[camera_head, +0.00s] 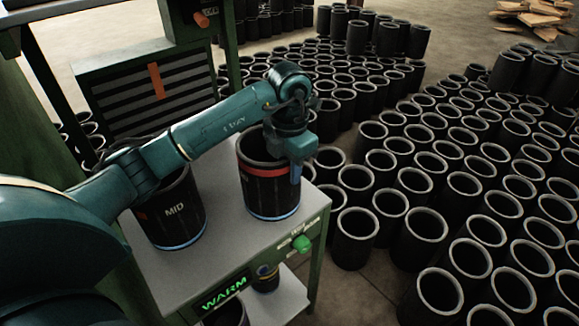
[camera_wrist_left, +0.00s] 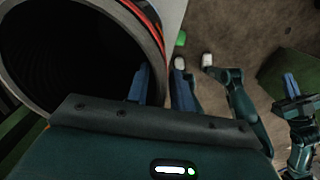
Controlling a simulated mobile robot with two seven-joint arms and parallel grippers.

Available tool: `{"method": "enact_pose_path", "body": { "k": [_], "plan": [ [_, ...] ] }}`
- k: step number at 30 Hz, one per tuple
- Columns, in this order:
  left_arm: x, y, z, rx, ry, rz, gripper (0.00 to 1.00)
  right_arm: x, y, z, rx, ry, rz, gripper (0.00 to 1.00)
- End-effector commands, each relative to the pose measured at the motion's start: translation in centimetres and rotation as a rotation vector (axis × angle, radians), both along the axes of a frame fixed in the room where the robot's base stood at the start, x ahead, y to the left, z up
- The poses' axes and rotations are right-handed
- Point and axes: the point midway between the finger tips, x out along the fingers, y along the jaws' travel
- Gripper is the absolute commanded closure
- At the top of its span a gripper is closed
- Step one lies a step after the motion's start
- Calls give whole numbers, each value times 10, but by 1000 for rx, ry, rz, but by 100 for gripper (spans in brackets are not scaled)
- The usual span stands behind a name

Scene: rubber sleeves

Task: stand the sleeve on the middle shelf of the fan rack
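A black sleeve with a red band near its rim (camera_head: 262,195) stands upright on a grey surface (camera_head: 232,238) with a green frame. It fills the left of the left wrist view (camera_wrist_left: 65,60). My left gripper (camera_head: 295,172) is at the sleeve's right rim. In the wrist view its blue fingers (camera_wrist_left: 161,75) straddle the wall, one inside and one outside, with space between them. Another black sleeve marked MID (camera_head: 172,212) stands to the left, partly behind my arm. My right gripper (camera_wrist_left: 291,84) shows small in the wrist view; its opening is unclear.
A louvered panel with an orange strip (camera_head: 157,81) stands behind, beside a green post (camera_head: 229,55). A green WARM display (camera_head: 224,292) and green knob (camera_head: 301,243) are on the front edge. A lower shelf (camera_head: 288,302) holds sleeves. Many sleeves (camera_head: 440,190) crowd the floor.

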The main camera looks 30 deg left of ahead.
Motion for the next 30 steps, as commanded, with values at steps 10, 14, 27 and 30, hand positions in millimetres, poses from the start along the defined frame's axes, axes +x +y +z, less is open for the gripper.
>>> {"method": "enact_pose_path", "body": {
  "k": [10, 14, 27, 30],
  "plan": [
    [0, 0, 3, 0, 0, 0, 71, 1, 1, 5, 2, -6, 1, 100],
    [1, 0, 15, 0, -3, 0, 71, 2, 1, 3, 1, -7, 0, 100],
    [1, 1, 105, 2, -3, 2, 71, 2, 0, 8, -1, -7, 4, 100],
    [1, 0, 115, 1, -3, 1, 71, 1, -1, 6, -4, -2, 3, 100]
  ]
}}
